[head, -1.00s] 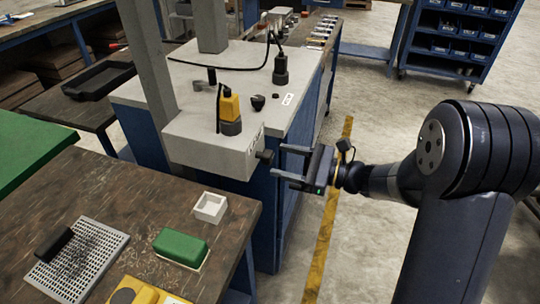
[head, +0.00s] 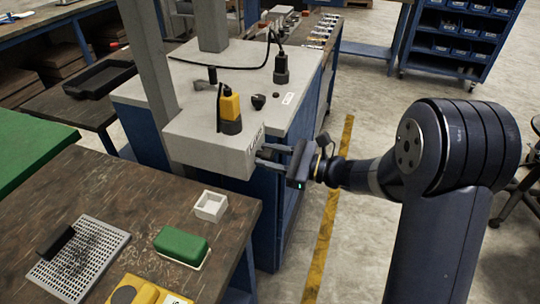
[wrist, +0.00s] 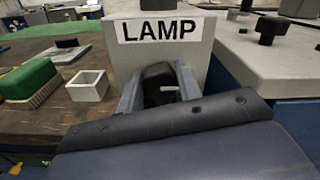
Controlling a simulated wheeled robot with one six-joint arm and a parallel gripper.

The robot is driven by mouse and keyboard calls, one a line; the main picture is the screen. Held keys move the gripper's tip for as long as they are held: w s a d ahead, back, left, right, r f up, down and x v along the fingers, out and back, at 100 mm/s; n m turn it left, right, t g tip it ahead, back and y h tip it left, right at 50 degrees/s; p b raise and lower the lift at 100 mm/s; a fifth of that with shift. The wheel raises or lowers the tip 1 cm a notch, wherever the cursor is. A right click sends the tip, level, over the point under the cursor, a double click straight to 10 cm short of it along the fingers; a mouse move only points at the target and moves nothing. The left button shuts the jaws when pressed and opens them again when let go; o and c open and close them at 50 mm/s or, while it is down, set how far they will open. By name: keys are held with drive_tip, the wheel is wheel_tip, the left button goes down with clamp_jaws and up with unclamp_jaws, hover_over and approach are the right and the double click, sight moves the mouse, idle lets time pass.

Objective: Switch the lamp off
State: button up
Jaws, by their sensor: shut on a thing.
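The lamp housing is a light grey box (head: 205,148) at the near end of the grey bench; in the wrist view its face carries a white LAMP label (wrist: 160,29). A black knob (wrist: 160,80) sticks out of that face below the label. My gripper (wrist: 160,88) is shut on the knob, one finger on each side, and a light pointer mark shows on the knob's front. In the head view my gripper (head: 262,157) reaches the box's right face from the right and hides the knob.
A yellow and black device (head: 230,110) stands on the box. A dark round knob (head: 258,102) and a black cylinder (head: 281,70) are behind it. On the wooden table are a white open box (head: 210,206), a green block (head: 181,246) and a perforated tray (head: 78,262).

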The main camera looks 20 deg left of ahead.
drive_tip(key=c, duration=0.4)
drive_tip(key=shift+o, duration=0.2)
